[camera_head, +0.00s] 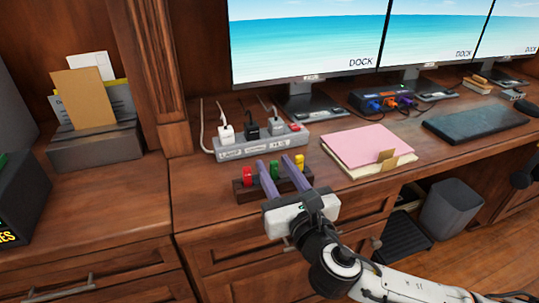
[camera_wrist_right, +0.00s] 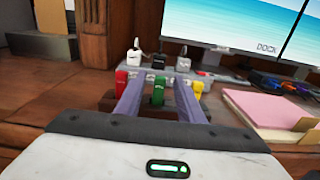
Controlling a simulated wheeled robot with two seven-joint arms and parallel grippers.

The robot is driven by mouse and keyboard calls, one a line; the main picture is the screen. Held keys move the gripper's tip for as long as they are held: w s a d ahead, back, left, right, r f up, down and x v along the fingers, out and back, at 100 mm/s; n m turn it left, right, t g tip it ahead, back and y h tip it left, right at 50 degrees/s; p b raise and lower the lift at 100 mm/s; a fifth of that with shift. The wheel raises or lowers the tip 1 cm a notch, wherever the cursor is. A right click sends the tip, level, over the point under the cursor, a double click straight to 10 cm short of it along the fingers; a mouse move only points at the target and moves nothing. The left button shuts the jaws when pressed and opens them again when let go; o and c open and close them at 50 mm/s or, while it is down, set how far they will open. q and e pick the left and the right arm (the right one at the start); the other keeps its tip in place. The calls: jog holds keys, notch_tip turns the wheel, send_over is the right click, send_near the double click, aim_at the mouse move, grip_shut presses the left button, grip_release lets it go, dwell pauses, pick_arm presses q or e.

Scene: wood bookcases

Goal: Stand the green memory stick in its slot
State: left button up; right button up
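The green memory stick (camera_head: 275,167) stands upright in line between a red stick (camera_head: 247,176) and a yellow stick (camera_head: 299,162). All three are at a dark wooden holder (camera_head: 242,190) on the desk; how deep the green one sits is hidden. My right gripper (camera_head: 274,160) is open, its two purple fingers apart on either side of the green stick. In the right wrist view the green stick (camera_wrist_right: 158,93) shows between the fingers with gaps on both sides. The red (camera_wrist_right: 120,84) and yellow (camera_wrist_right: 198,89) sticks are outside the fingers. My left gripper is not in view.
A grey power strip (camera_head: 270,146) with plugs lies just behind the holder. A pink folder (camera_head: 367,146) lies to the right, and a dark tablet-like slab (camera_head: 475,122) farther right. Monitors stand behind. The desktop left of the holder is clear.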

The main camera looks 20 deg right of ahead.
jog(key=s, duration=0.5)
jog(key=shift+s+d, duration=0.1)
jog(key=shift+s, duration=0.05)
